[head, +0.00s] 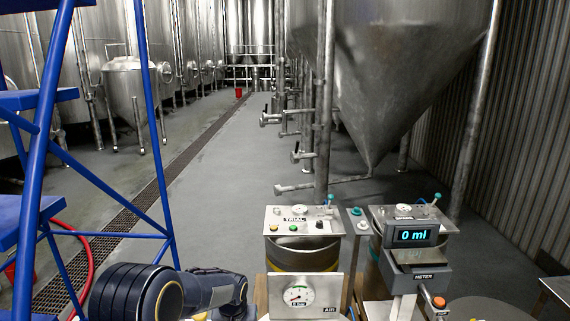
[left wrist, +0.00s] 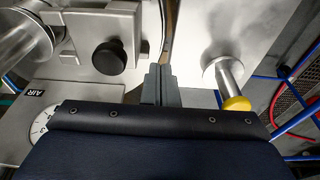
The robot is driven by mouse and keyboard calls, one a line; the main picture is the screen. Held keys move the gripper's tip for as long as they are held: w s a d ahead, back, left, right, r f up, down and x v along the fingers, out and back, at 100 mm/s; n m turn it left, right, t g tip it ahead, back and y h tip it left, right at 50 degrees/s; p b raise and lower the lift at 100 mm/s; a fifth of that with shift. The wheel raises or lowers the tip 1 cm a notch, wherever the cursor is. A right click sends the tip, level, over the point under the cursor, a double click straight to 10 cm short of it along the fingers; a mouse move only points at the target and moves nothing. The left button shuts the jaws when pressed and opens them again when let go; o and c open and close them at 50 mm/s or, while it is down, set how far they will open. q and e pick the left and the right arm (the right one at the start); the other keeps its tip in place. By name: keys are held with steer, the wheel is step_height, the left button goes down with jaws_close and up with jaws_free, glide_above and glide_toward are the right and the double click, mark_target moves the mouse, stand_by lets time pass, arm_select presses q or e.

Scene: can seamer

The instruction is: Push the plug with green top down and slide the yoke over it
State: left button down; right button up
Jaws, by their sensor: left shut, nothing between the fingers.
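In the head view, a small green-topped piece (head: 357,211) stands on a narrow plate beside the TRIAL panel (head: 293,222). Another teal-topped piece (head: 329,200) stands at the back of that panel. I cannot tell which is the plug, and I cannot make out the yoke. My left arm comes in low at the left, its gripper not clearly visible there. In the left wrist view, my left gripper (left wrist: 160,82) is shut and empty, its fingers together beside a metal plate with a black knob (left wrist: 110,57). No green top is clear there. My right gripper is not in view.
The AIR gauge panel (head: 303,296) stands at front, with the METER unit (head: 418,276) reading 0 ml to its right. A yellow-capped metal cylinder (left wrist: 236,102) is right of my fingers in the wrist view. A blue frame (head: 160,130) rises at left.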

arm_select(q)
steer(key=shift+r, duration=0.1)
stand_by(0.5)
step_height(320, 180, up, 2)
steer(key=shift+r+p, duration=0.15)
steer(key=shift+p, duration=0.55)
